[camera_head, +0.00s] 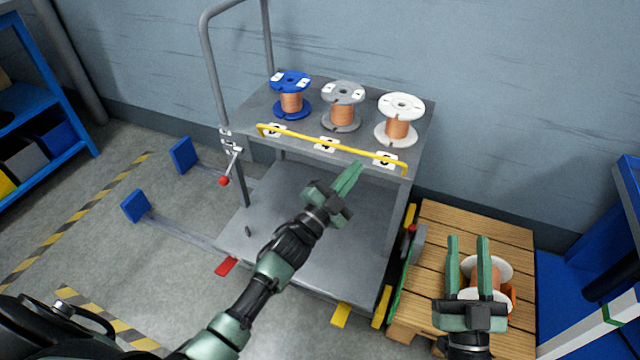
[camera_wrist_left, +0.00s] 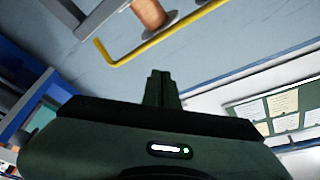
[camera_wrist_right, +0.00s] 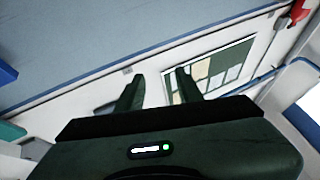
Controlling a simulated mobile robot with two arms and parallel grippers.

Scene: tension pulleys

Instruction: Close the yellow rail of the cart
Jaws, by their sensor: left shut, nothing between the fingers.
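The yellow rail (camera_head: 330,143) runs along the front edge of the grey cart's top shelf (camera_head: 247,112). It also shows in the left wrist view (camera_wrist_left: 165,37), above the fingers. My left gripper (camera_head: 350,176) is shut and empty, in front of and just below the rail in the head view, apart from it as far as I can tell. My right gripper (camera_head: 468,246) is open and empty, seen over the wooden pallet at the right. Its two fingers stand apart in the right wrist view (camera_wrist_right: 157,88).
Blue (camera_head: 291,97), grey (camera_head: 342,108) and white (camera_head: 400,120) spools of copper wire stand on the top shelf. A red-knobbed lever (camera_head: 225,180) is at the cart's left side. The pallet (camera_head: 440,222) holds another spool (camera_head: 497,272). Blue shelving (camera_head: 45,95) stands left.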

